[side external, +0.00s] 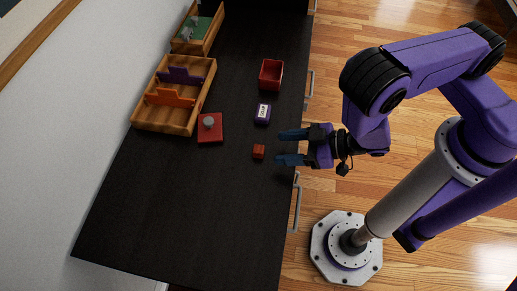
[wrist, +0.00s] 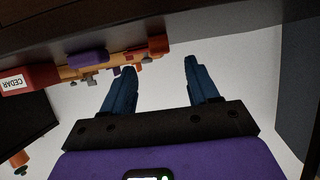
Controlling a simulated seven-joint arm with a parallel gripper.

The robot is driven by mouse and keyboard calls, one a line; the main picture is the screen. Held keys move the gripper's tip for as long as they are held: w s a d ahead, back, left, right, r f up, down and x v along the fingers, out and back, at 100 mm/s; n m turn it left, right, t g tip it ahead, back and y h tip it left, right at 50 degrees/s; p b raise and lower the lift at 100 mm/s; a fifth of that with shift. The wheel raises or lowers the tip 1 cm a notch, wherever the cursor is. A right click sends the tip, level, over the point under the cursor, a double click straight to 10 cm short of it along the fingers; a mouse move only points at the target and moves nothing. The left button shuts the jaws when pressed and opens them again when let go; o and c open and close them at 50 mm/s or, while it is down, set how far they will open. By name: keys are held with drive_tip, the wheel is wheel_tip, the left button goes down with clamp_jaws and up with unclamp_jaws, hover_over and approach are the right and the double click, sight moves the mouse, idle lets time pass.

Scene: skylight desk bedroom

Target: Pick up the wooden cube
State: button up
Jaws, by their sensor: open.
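The wooden cube (side external: 258,152) is a small orange-brown block on the dark desk, near its right edge. My gripper (side external: 279,147) is just right of the cube, with its two blue fingers apart and pointing left towards it. The gripper is open and empty, and a gap shows between the fingertips and the cube. In the wrist view, the open fingers of my gripper (wrist: 160,68) show with nothing held between them. I cannot pick out the cube for certain in that view.
The desk's near part is clear.

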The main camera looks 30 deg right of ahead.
sight(261, 149)
drive_tip(key=shift+x, duration=3.75)
drive_tip(key=shift+r, duration=0.1)
drive_tip(key=c, duration=1)
